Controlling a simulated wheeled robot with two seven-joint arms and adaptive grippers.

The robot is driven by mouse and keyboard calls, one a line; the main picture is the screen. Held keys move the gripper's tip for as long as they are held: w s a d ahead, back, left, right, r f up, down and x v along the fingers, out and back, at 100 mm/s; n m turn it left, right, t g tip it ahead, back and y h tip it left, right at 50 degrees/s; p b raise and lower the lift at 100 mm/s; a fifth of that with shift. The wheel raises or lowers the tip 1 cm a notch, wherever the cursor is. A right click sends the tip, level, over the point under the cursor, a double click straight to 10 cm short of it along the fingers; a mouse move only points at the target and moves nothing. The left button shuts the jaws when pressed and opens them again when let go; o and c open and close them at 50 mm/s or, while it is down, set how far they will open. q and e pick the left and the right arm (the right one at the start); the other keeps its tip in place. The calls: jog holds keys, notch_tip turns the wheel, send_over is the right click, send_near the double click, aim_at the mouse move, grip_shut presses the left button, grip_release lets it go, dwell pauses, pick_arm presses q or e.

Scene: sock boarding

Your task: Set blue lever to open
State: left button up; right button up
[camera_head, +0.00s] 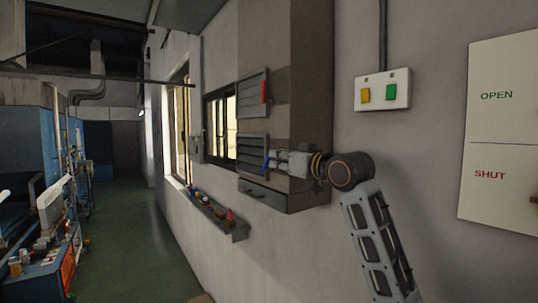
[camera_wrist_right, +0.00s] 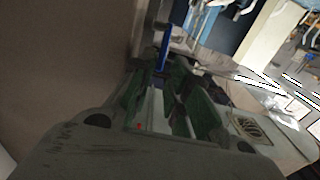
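The blue lever (camera_head: 266,163) is at the right side of the lower grey louvred panel (camera_head: 252,153) on the wall box. It stands roughly upright, though its lower part is hard to make out. My right gripper (camera_head: 272,160) reaches in from the right, fingertips close to the lever. In the right wrist view the blue lever (camera_wrist_right: 164,48) stands just beyond the tips of the gripper (camera_wrist_right: 160,78). A gap shows between the green-padded fingers, and nothing is held. I cannot tell whether a finger touches the lever. My left gripper is out of view.
An upper louvred panel (camera_head: 250,95) carries a red lever (camera_head: 264,91). A switch plate (camera_head: 383,90) and a white sign (camera_head: 500,130), OPEN above SHUT, are on the wall at right. A ledge with small items (camera_head: 215,213) juts out below. The green floor (camera_head: 130,235) is clear.

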aim_at(269, 157)
jog(key=shift+p+x, duration=0.85)
jog(key=shift+x, duration=1.95)
jog(key=shift+c, duration=0.4)
grip_shut()
